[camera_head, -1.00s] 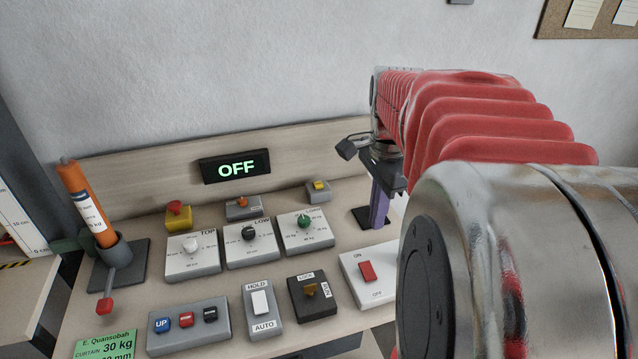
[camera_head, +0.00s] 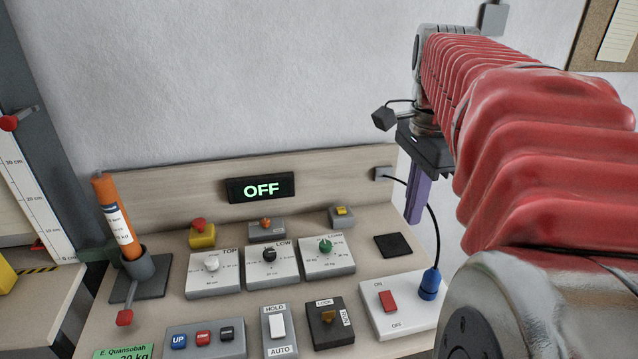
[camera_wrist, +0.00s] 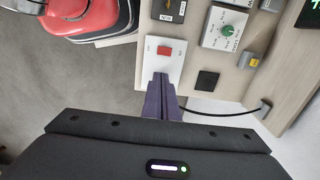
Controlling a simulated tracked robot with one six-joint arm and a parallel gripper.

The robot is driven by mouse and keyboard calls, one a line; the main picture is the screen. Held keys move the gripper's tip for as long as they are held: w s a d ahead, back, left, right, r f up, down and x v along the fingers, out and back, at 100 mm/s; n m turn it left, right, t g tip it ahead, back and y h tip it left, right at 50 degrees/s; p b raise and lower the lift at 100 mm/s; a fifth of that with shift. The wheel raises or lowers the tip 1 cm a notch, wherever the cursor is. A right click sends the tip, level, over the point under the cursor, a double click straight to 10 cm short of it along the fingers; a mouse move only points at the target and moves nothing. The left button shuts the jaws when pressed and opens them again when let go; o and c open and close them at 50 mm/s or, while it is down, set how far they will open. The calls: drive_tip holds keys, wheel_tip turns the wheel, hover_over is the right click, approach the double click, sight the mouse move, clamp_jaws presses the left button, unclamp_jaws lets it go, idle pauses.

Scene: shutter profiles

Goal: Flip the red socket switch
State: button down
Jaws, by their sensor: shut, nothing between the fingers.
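The red socket switch (camera_head: 388,300) is a small rocker on a white socket box (camera_head: 377,322) at the right front of the console, marked ON at its far side and OFF at its near side. I cannot tell which way the rocker is tilted. It also shows in the wrist view (camera_wrist: 165,51). A blue plug (camera_head: 429,285) stands in the box to the right of the switch. My gripper (camera_head: 416,215), with purple fingers, is shut and empty, above the console's right edge and apart from the switch. In the wrist view its fingertips (camera_wrist: 161,77) overlap the box's edge just below the switch.
A flat black pad (camera_head: 393,245) lies behind the box. The display (camera_head: 261,188) reads OFF.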

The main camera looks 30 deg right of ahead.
drive_tip(key=shift+s+a+r, duration=0.1)
drive_tip(key=shift+s+r, duration=0.05)
drive_tip(key=shift+r, duration=0.7)
drive_tip(key=shift+s+r, duration=0.15)
drive_tip(key=shift+r, duration=0.65)
drive_tip(key=w+a+f+n+t+h, duration=0.25)
drive_tip(key=a+f+n, duration=0.45)
drive_tip(key=f+n, duration=0.45)
drive_tip(key=s+a+f+n+t+y, duration=0.1)
drive_tip(key=a+n, duration=0.4)
drive_tip(key=a, duration=0.3)
drive_tip(key=s+a+f+n+t+y, duration=0.1)
drive_tip(key=a+n, duration=0.3)
drive_tip(key=a, duration=0.4)
drive_tip(key=shift+s+f+n+t, duration=0.35)
drive_tip(key=shift+s+f+t, duration=0.1)
drive_tip(key=shift+s+f, duration=0.2)
drive_tip(key=shift+y, duration=0.25)
